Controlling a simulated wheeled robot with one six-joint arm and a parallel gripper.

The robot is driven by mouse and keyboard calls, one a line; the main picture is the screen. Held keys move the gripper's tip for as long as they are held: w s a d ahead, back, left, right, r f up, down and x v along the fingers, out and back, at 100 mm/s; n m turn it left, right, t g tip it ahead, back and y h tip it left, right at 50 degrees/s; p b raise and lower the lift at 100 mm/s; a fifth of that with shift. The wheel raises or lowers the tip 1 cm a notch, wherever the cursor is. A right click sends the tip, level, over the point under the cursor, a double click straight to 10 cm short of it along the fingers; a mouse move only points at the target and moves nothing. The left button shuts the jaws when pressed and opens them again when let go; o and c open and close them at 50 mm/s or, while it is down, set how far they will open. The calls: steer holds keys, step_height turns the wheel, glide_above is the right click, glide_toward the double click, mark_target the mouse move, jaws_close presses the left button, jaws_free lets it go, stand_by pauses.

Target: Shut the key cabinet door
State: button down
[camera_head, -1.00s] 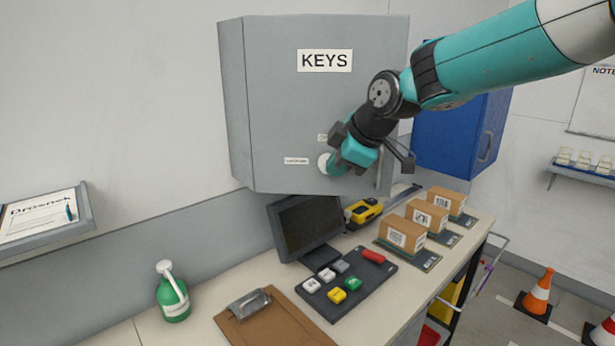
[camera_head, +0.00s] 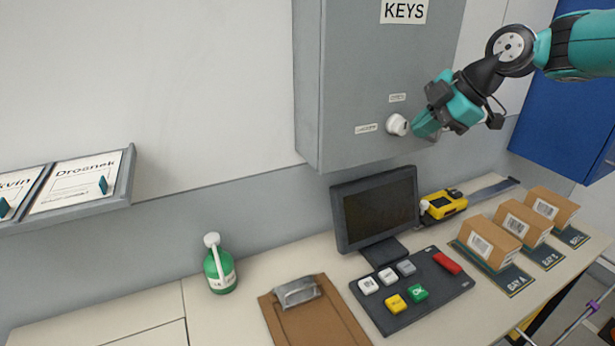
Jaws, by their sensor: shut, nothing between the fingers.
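The grey key cabinet (camera_head: 345,85) hangs on the wall, with a KEYS label on its front door (camera_head: 420,60). The door looks flush with the cabinet body, and no gap shows along the visible edges. Its top is cut off by the frame. A round white knob (camera_head: 397,124) and small labels sit low on the door. My gripper (camera_head: 418,127) is shut and empty, just right of the knob. I cannot tell whether its tips touch the knob or the door.
Below, a desk holds a monitor (camera_head: 377,210), a button panel (camera_head: 412,290), a yellow tool (camera_head: 443,204), cardboard boxes (camera_head: 495,240), a clipboard (camera_head: 315,320) and a green bottle (camera_head: 220,268). A blue cabinet (camera_head: 570,110) hangs at right.

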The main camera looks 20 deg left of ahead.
steer(key=shift+w+a, duration=0.25)
